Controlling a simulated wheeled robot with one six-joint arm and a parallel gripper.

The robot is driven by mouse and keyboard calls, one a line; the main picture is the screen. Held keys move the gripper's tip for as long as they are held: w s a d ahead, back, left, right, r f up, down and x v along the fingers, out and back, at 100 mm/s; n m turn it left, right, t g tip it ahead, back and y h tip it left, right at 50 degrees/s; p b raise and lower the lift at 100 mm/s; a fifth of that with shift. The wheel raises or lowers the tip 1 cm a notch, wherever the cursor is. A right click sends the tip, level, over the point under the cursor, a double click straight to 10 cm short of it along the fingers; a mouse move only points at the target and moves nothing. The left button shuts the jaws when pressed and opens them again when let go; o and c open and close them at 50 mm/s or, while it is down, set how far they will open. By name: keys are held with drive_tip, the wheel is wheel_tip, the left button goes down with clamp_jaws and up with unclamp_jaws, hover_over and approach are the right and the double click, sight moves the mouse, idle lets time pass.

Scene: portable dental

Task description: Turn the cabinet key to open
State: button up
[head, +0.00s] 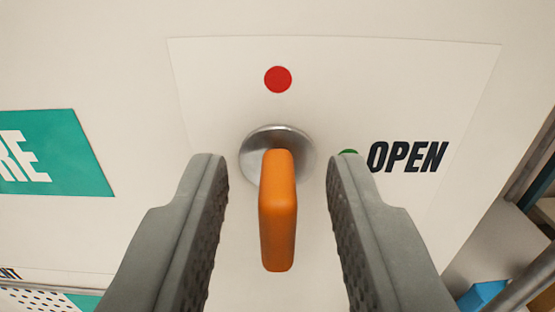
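The cabinet key has an orange handle (277,215) that stands upright and sticks out toward me, in the middle of the head view. Behind it is a round silver lock plate (255,148) on the white cabinet front (400,80). A red dot (278,79) is above the lock. A green dot (348,153) is to its right, partly hidden by my right finger, beside the black word OPEN (407,157). My gripper (277,190) is open, with one grey finger on each side of the handle and a visible gap on both sides.
A green label (55,153) with white letters is on the cabinet at the left. A perforated panel (40,298) shows at the lower left. At the right, past the cabinet edge, are metal tubes (525,285) and a blue object (482,296).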

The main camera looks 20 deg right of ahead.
clamp_jaws()
